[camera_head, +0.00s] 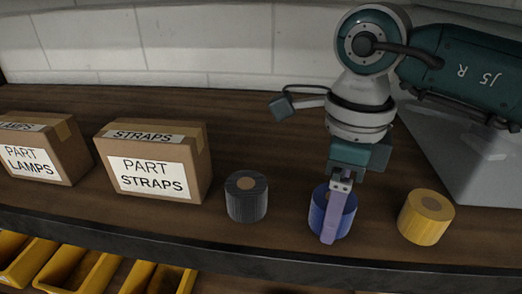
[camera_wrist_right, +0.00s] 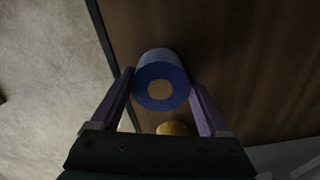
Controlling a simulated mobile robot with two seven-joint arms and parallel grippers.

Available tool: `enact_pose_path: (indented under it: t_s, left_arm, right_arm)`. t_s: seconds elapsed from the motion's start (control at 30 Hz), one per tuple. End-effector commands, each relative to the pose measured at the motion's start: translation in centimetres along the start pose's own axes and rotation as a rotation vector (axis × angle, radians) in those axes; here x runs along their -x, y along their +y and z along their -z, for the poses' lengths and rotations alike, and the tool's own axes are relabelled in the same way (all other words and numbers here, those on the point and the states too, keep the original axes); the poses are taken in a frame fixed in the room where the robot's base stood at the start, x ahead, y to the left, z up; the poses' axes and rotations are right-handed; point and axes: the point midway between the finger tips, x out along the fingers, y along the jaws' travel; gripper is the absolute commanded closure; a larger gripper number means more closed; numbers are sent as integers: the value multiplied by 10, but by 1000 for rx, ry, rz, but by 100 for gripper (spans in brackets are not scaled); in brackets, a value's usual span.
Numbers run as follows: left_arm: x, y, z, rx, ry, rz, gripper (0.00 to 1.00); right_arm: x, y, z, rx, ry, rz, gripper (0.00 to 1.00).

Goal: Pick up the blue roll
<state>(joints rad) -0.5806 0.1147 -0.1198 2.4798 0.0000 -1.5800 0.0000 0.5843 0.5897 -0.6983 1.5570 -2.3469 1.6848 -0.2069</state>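The blue roll (camera_head: 348,211) stands upright on the brown shelf in the head view. In the right wrist view the blue roll (camera_wrist_right: 160,65) sits between the two finger ends, its round end with a tan core facing the camera. My right gripper (camera_head: 330,236) points down over the roll, one purple finger covering part of its front. In the right wrist view my right gripper (camera_wrist_right: 161,82) has a finger on each side of the roll, very close to it. I cannot tell whether the fingers press on it. My left gripper is not in view.
A black roll (camera_head: 247,200) stands left of the blue roll, and a yellow roll (camera_head: 426,222) stands right of it. Cardboard boxes marked straps (camera_head: 190,165) and lamps (camera_head: 70,163) stand further left. Yellow bins (camera_head: 80,272) are below the shelf's front edge (camera_head: 200,246).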

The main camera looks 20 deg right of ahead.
Motion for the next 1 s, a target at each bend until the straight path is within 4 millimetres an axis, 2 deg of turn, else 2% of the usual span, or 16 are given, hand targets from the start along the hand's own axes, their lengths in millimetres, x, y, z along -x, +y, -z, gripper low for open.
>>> enact_pose_path:
  t_s: [0.07,0.53,0.83,1.0]
  left_arm:
    - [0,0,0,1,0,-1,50]
    - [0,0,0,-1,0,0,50]
    - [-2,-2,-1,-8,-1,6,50]
    - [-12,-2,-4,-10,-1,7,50]
  right_arm:
    - [0,0,0,0,0,0,31]
    - [0,0,0,0,0,1,84]
    - [4,-1,-1,0,-2,2,86]
    - [31,-2,-1,2,-6,6,86]
